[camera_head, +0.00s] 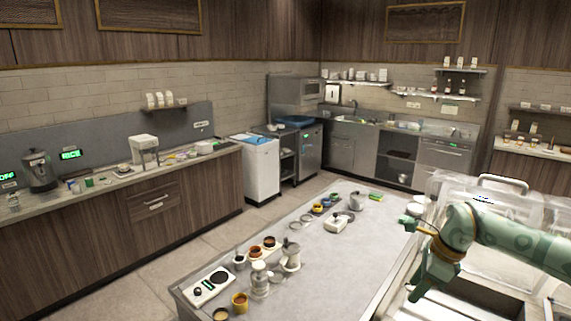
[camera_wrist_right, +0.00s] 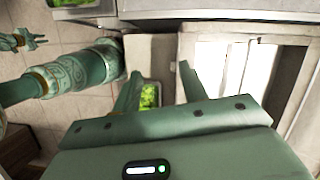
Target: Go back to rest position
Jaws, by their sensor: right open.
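My right arm comes in from the right in the head view, and its green gripper (camera_head: 424,280) hangs downward at the right edge of the grey island counter. In the right wrist view its two fingers (camera_wrist_right: 160,85) stand apart with nothing held between them. A container of green leaves (camera_wrist_right: 149,96) shows beyond the fingers, well below them. What looks like my left arm and small gripper (camera_wrist_right: 32,40) shows at the left of the wrist view. The head view does not show it.
A clear lidded case (camera_head: 500,190) stands behind my right arm. Tiled floor (camera_head: 150,260) is free at the left, before the wooden cabinets.

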